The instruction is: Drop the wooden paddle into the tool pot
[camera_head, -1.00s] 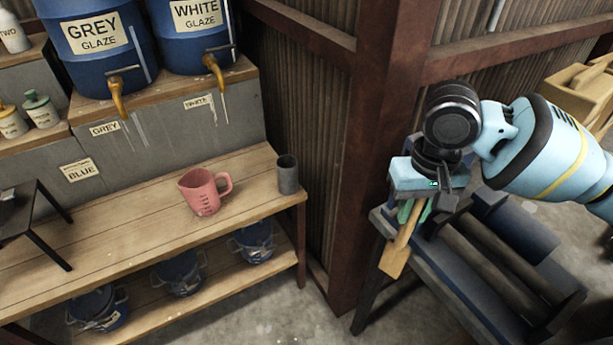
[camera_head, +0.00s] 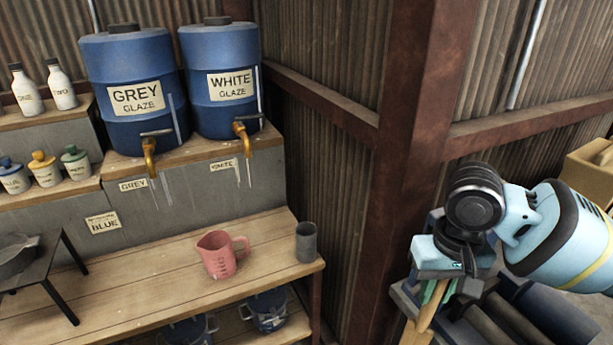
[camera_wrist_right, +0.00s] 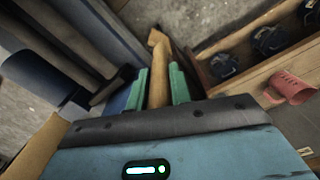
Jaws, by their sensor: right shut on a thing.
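The wooden paddle (camera_head: 424,319) hangs from my right gripper (camera_head: 437,291), at the lower right of the head view. The green fingers are shut on it; its lower end is cut off there. In the right wrist view the paddle (camera_wrist_right: 158,78) runs away between the two green fingertips (camera_wrist_right: 159,85). The tool pot, taken to be the dark grey cylinder (camera_head: 306,243), stands upright at the right end of the wooden shelf. The gripper and paddle are well to the right of the pot, apart from it. My left gripper is out of view.
A pink measuring jug (camera_head: 221,255) stands just left of the pot on the shelf (camera_head: 150,283). A rusty steel post (camera_head: 409,150) rises between shelf and gripper. Blue glaze barrels (camera_head: 133,95) with taps stand behind. Dark rollers (camera_head: 555,310) lie below my right arm.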

